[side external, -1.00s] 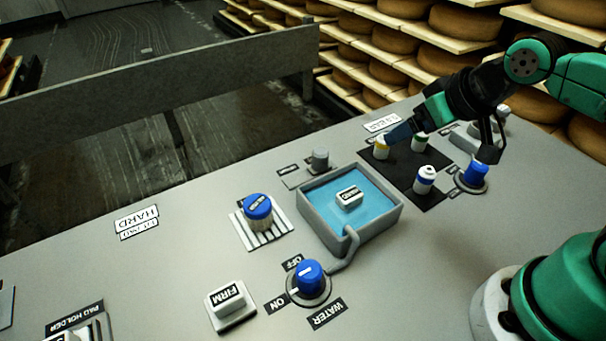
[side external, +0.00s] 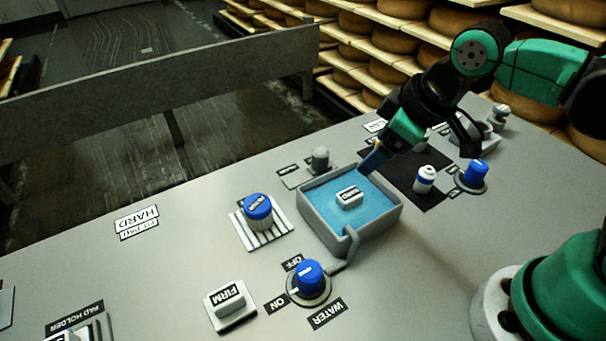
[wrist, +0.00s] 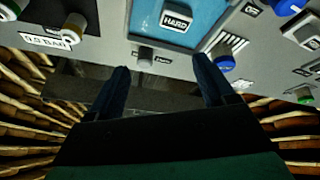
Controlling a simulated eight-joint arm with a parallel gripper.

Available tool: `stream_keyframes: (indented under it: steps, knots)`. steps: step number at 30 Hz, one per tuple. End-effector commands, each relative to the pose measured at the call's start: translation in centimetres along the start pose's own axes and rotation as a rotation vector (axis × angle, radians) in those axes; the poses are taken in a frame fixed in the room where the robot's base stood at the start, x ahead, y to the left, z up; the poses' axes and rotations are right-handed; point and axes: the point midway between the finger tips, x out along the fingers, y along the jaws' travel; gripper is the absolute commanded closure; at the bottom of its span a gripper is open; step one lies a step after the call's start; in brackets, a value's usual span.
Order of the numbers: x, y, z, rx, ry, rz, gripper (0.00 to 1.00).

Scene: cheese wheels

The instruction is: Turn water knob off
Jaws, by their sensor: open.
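The blue water knob (side external: 308,277) sits on a round grey base at the front middle of the console, between the OFF and ON labels, with a WATER label beside it. In the wrist view, a blue knob (wrist: 288,5), apparently the same one, is cut off at the top right. My gripper (side external: 372,162) is over the back right corner of the basin, well away from the water knob. In the wrist view my gripper (wrist: 162,82) is open, with nothing between its two dark fingers.
A grey basin (side external: 320,230) of blue water holds a white HARD pad (side external: 349,196). A pipe (side external: 350,250) links it to the water knob's base. A FIRM pad (side external: 230,298) lies left of the water knob.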

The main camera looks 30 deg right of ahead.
Motion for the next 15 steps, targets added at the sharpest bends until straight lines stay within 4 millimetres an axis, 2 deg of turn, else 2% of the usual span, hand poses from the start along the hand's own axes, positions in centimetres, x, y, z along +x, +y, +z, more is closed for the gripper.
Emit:
stream_keyframes:
  steps: [1, 3, 9, 12, 15]
  knots:
    - [0.7, -2.1, -0.9, -0.161, -0.041, -0.050, 0.24]
    - [1.5, -4.9, -1.4, -0.389, -0.103, -0.116, 0.24]
    - [3.6, -12.1, -1.1, -0.947, -0.230, -0.283, 0.24]
    - [4.2, -14.3, -0.6, -1.123, -0.267, -0.339, 0.24]
    - [4.5, -15.5, -0.1, -1.220, -0.286, -0.370, 0.24]
